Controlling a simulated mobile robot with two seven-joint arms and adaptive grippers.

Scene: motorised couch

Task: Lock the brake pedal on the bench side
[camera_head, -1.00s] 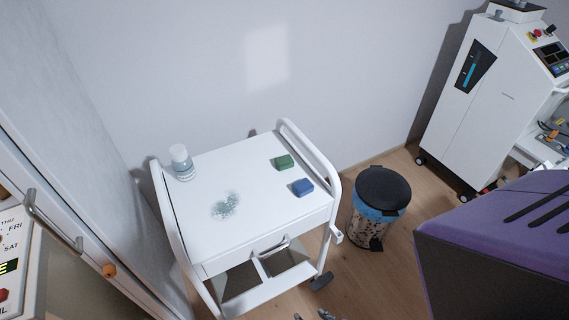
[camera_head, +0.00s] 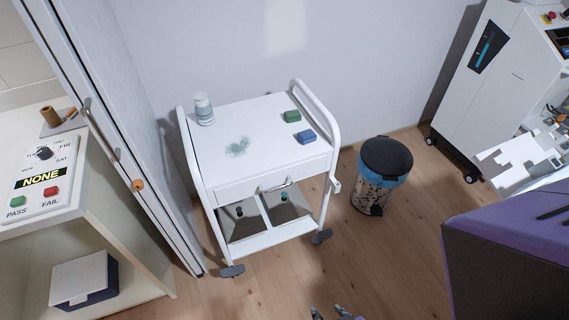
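A white cart (camera_head: 235,187) stands against the back wall. A dark grey brake pedal (camera_head: 232,271) shows at the foot of its front left leg, on the side of the bench (camera_head: 125,235). A second dark grey pedal (camera_head: 322,237) is at the front right leg. Whether either pedal is pressed down is too small to tell. At the bottom edge, small gripper tips show, my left gripper (camera_head: 317,313) and my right gripper (camera_head: 346,313). Both are mostly cut off, well short of the cart and apart from the pedals.
A bottle (camera_head: 203,109), a green block (camera_head: 291,116) and a blue block (camera_head: 306,137) are on the cart top. A black-lidded bin (camera_head: 386,156) stands right of it. A purple couch (camera_head: 510,235) fills the right. A sliding door (camera_head: 125,120) borders the left; floor in front is clear.

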